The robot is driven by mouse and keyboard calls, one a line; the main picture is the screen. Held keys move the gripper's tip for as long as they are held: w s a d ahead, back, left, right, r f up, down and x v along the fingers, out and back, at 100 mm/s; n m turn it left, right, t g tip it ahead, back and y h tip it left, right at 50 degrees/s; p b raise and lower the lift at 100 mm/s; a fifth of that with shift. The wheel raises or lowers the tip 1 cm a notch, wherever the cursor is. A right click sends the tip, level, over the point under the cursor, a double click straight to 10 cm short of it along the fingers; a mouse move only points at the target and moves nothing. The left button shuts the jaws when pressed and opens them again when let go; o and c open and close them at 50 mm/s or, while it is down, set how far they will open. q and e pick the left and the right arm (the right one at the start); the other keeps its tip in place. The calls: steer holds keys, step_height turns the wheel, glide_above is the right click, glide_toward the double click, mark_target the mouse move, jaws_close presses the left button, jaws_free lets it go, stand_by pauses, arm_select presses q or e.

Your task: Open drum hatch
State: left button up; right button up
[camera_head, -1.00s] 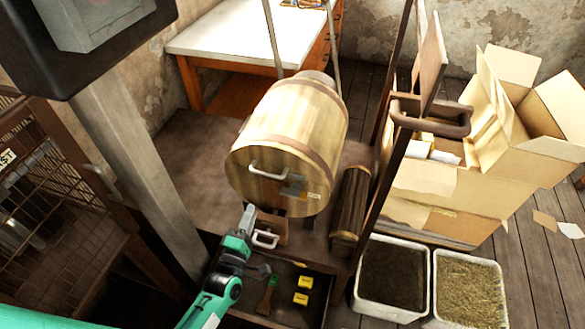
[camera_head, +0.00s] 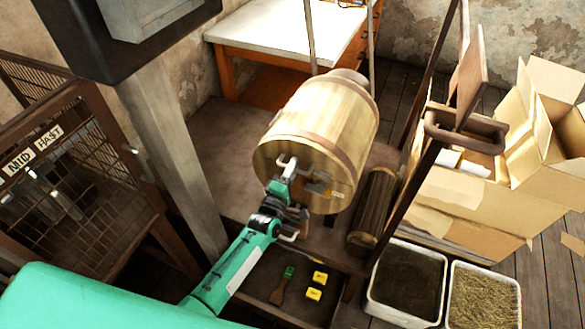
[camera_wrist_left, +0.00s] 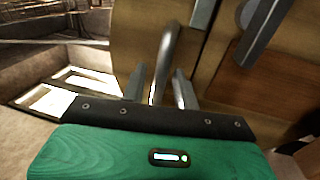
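The wooden drum (camera_head: 325,115) lies on its side in the middle of the head view, its flat round end facing me. A pale metal handle (camera_head: 288,162) sits on that end, with a dark metal latch (camera_head: 318,178) to its right. My left gripper (camera_head: 284,178) is at the handle. In the left wrist view, the two fingers of my left gripper (camera_wrist_left: 160,85) stand apart, with the handle bar (camera_wrist_left: 166,50) between them and gaps beside it. The fingertips and the bar's lower end are partly hidden. My right gripper is in neither view.
Below the drum is an open drawer (camera_head: 335,312) with yellow blocks (camera_head: 316,285) and a brush (camera_head: 283,285). A grey post (camera_head: 172,150) and a mesh cabinet (camera_head: 75,190) stand left. A white tub (camera_head: 372,300) and a cardboard box (camera_head: 435,185) stand right.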

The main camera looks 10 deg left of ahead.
arm_select(q)
steer(key=shift+w, duration=0.1)
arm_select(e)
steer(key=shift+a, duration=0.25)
arm_select(q)
jaws_close()
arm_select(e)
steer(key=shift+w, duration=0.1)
arm_select(q)
steer(key=shift+r, duration=0.1)
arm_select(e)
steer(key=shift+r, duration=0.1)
